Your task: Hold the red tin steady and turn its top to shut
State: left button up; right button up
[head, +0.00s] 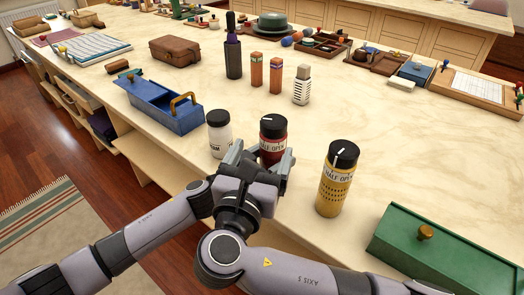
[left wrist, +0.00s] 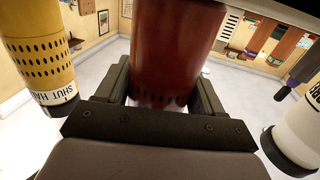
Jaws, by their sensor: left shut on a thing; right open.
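The red tin (head: 272,153) stands upright on the pale worktop, with a black top (head: 273,126) bearing a white mark. The lettering below the top reads "HALF OPEN". My left gripper (head: 258,160) is shut on the tin's body from the near side, below the top, and hides its lower part. In the left wrist view the red tin (left wrist: 175,45) sits between the two fingers (left wrist: 161,98); its top is out of that view. My right gripper is not in view.
A yellow tin (head: 333,185) with a black top stands close on the right, a white jar (head: 219,140) close on the left. A blue tray (head: 165,110) lies beyond the jar. A green box (head: 440,255) lies at the lower right.

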pick_arm(q)
jog(key=o, duration=1.3)
jog(key=shift+s, duration=0.1)
